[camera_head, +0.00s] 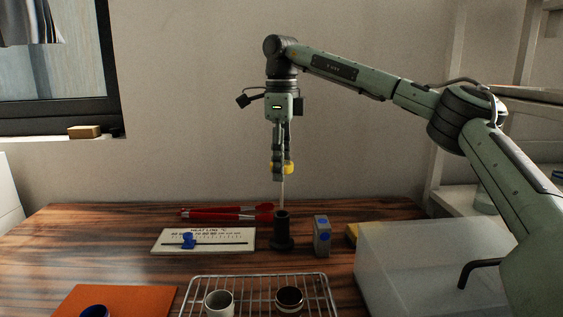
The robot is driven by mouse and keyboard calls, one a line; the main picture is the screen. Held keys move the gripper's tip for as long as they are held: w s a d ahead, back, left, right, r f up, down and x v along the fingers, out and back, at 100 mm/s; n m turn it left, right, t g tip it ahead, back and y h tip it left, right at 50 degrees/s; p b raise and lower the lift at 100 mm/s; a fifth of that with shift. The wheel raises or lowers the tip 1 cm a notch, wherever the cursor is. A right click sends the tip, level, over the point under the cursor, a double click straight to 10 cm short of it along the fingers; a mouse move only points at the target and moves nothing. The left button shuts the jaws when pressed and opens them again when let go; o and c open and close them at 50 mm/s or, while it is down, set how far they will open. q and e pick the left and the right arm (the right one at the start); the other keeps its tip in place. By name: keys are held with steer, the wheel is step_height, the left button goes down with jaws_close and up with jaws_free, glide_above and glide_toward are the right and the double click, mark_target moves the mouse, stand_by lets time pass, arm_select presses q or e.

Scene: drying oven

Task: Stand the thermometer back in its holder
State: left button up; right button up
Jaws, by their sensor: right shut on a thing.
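My right gripper (282,172) points straight down above the table and is shut on the thermometer (282,194). The thermometer has a thin pale stem hanging upright and a yellow part (289,168) between the fingers. The dark holder (282,233), an upright tube on a wider base, stands on the table directly below in the picture. The stem's lower end meets the holder's top edge in this view. I cannot tell whether it is inside the opening or behind it. My left gripper is not in view.
A white scale board with a blue slider (210,246) lies left of the holder, red tongs (225,212) behind it. A grey block with blue marks (321,236) stands close right. In front are a wire rack (258,278) with two cups and an orange mat (135,297). A translucent bin (420,265) stands right.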

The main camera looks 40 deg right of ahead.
mark_target(281, 199)
steer(key=shift+f+b, duration=1.9)
steer(key=shift+f, duration=2.4)
steer(key=o, duration=1.2)
step_height(281, 199, up, 12)
steer(key=shift+r, duration=0.1)
